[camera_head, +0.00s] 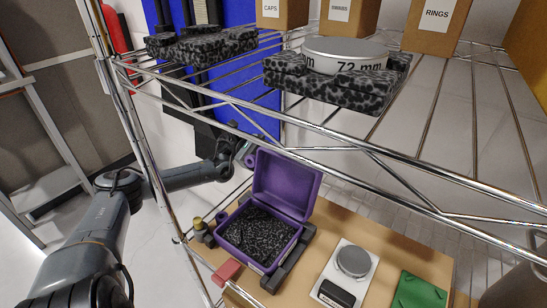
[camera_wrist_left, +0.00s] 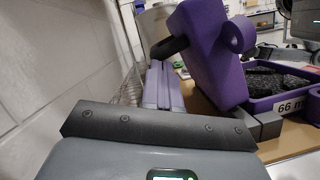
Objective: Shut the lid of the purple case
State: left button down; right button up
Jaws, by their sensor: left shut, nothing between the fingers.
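The purple case (camera_head: 223,239) stands open on the lower shelf board, lined with dark speckled foam. Its lid (camera_head: 287,184) stands up from the rear edge, tilted back, with a purple ring-like tab at its left side. In the left wrist view, the lid (camera_wrist_left: 205,60) is tilted up, and the case front (camera_wrist_left: 280,104) carries a label starting "66 m". My left gripper (camera_head: 242,150) is at the lid's upper left, partly hidden by shelf wires. Its lavender fingers (camera_wrist_left: 160,75) are shut and empty, just left of the lid; contact is unclear. My right gripper is out of view.
Wire shelf rails cross above the case. Dark blocks (camera_head: 290,262) and a red block (camera_head: 226,272) border it. A white plate (camera_head: 367,273) with a round silver part and a green board (camera_head: 418,291) lie right. The upper shelf holds foam (camera_head: 330,91) and a "72 mm" disc (camera_head: 345,52).

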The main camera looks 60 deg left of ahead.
pick_arm(q)
jog(key=shift+r, duration=0.2)
jog(key=shift+s+r+m, duration=0.1)
jog(key=shift+s+m, duration=0.05)
jog(key=shift+m, duration=0.25)
